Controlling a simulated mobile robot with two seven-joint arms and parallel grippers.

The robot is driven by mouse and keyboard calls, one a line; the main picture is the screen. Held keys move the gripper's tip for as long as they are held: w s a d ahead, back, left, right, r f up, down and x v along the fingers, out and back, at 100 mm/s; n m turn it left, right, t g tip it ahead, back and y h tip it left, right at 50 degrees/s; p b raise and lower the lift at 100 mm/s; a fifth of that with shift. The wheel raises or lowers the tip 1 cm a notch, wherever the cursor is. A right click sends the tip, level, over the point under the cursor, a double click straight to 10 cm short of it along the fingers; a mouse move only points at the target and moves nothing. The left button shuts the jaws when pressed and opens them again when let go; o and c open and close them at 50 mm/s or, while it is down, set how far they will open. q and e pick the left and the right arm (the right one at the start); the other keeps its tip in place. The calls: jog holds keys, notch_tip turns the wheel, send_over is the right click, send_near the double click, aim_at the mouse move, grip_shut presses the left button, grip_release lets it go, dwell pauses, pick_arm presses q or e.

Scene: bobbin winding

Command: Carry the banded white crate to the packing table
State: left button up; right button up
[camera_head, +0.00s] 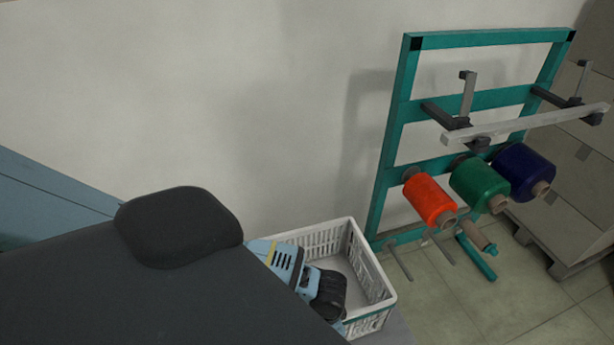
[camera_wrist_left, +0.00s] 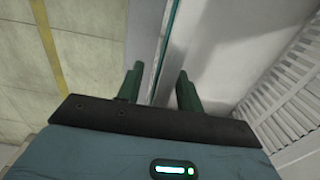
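The white slatted crate (camera_head: 374,279) is at the bottom middle of the head view, with a teal band along its near right wall. My left arm reaches over its left part and hides that side. In the left wrist view, part of the crate's slatted wall (camera_wrist_left: 290,95) shows at the right. My left gripper (camera_wrist_left: 158,74) has its two green fingers apart, with the near wall's teal-edged rim running between them. I cannot see whether either finger touches the wall. My right gripper is in neither view. No packing table can be made out.
A teal frame rack (camera_head: 391,130) stands against the wall behind the crate, with orange (camera_head: 430,199), green (camera_head: 479,184) and blue (camera_head: 523,172) bobbins. Stacked boxes (camera_head: 560,220) on a pallet stand at the right. Tiled floor (camera_head: 440,310) is clear right of the crate.

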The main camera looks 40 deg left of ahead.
pick_arm(q)
jog(key=shift+c, duration=0.2)
grip_shut()
dwell(1.0)
jog(key=shift+w+r, duration=0.1)
